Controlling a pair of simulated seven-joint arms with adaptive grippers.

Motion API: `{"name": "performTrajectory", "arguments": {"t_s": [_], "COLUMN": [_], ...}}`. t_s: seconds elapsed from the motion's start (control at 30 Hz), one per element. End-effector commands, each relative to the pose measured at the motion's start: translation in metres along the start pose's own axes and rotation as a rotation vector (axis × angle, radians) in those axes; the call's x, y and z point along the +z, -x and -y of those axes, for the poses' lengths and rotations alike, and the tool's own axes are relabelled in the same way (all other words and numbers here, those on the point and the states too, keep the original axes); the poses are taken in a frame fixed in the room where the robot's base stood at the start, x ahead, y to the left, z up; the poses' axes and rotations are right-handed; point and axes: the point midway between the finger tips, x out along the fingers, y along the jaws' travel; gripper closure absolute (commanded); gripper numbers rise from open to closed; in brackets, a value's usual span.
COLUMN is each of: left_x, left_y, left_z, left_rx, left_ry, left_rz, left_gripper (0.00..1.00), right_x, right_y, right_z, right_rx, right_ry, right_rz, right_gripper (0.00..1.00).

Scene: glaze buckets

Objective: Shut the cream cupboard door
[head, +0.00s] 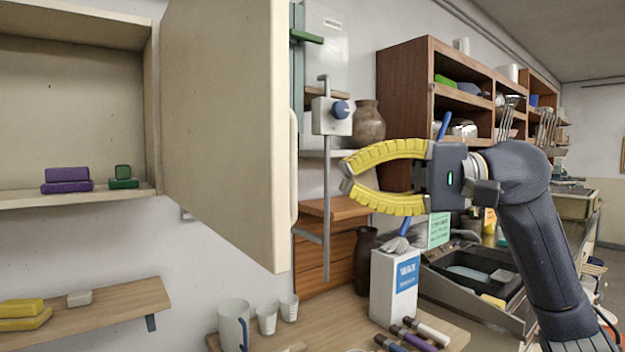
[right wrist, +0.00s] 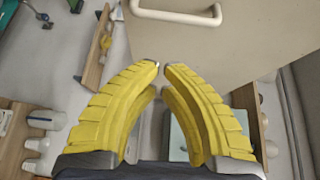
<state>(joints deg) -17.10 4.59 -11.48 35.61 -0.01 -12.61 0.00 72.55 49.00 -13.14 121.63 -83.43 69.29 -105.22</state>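The cream cupboard (head: 80,90) is at the left in the head view, its inside exposed. Its cream door (head: 222,120) stands open, swung out from the cupboard's right side. The pale bar handle (head: 293,168) shows almost edge-on at the door's free edge. In the right wrist view the door (right wrist: 250,38) fills the upper part, with its handle (right wrist: 178,18) beyond the fingertips. My right gripper (head: 346,175) has yellow fingers, slightly parted and empty, to the right of the door's free edge. It also shows in the right wrist view (right wrist: 160,68). My left gripper is out of view.
Purple blocks (head: 67,180) and green blocks (head: 123,178) sit inside the cupboard. A lower shelf (head: 110,305) holds yellow blocks. Cups (head: 233,325), a wax box (head: 395,285) and markers (head: 425,330) stand or lie below the door and gripper. A wooden shelf unit (head: 405,90) stands behind.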

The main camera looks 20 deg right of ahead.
Motion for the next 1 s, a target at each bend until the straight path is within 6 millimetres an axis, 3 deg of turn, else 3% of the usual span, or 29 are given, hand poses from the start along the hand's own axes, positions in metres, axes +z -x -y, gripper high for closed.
{"name": "performTrajectory", "arguments": {"t_s": [0.17, 0.4, 1.0], "left_x": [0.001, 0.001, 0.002], "left_y": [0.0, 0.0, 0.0], "left_z": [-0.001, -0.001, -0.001], "left_rx": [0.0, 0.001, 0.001], "left_ry": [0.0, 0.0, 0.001], "left_rz": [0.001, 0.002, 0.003], "left_gripper": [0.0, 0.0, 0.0], "right_x": [0.001, 0.021, 0.028], "right_y": [-0.03, -0.047, -0.054], "right_z": [0.001, 0.0, 0.0], "right_rx": [-0.001, 0.0, -0.001], "right_ry": [0.002, 0.002, -0.001], "right_rz": [0.003, 0.001, -0.001], "right_gripper": [1.0, 1.0, 1.0]}}
